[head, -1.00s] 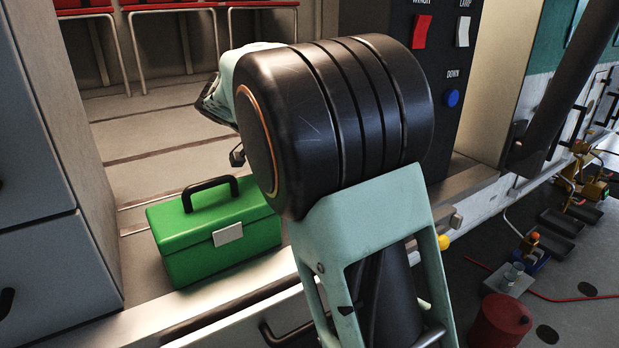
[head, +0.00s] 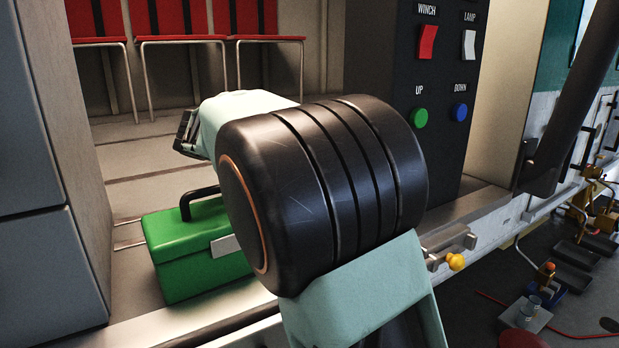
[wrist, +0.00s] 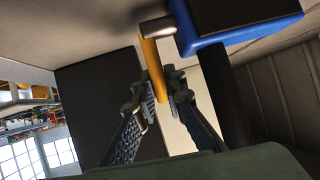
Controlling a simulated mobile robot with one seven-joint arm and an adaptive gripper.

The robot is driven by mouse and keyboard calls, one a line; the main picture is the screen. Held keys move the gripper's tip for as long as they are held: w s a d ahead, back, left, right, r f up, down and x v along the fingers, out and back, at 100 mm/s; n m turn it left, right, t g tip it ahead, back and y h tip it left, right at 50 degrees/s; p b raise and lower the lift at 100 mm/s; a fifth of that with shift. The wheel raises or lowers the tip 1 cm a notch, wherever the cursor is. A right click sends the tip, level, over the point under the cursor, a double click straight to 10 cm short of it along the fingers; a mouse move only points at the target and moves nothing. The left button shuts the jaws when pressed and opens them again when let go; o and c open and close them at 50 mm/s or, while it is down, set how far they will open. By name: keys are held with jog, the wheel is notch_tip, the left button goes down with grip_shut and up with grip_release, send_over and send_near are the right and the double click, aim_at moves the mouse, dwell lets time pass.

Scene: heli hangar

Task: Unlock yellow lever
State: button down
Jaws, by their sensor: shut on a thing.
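The yellow lever (wrist: 152,62) hangs down in the wrist view from a grey shaft (wrist: 158,27) that joins a blue block (wrist: 240,22). My gripper (wrist: 161,90) is shut on the lever, with one dark finger on each side of it. The lever's lower end lies between the fingertips. In the head view my arm's large black joint covers the middle, and the lever and the fingertips do not show there.
A green toolbox (head: 180,270) stands on the floor left of my arm. A dark panel (head: 400,160) with switches and buttons stands behind it. A yellow knob (head: 455,262) sits on the sill. Red chairs (head: 180,18) stand at the back, and grey drawers (head: 45,170) at the left.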

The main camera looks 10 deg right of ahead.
jog(key=c, duration=2)
grip_release()
jog(key=shift+o, duration=0.2)
jog(key=shift+a, duration=0.1)
jog(key=v, duration=1.2)
jog(key=shift+c, duration=0.6)
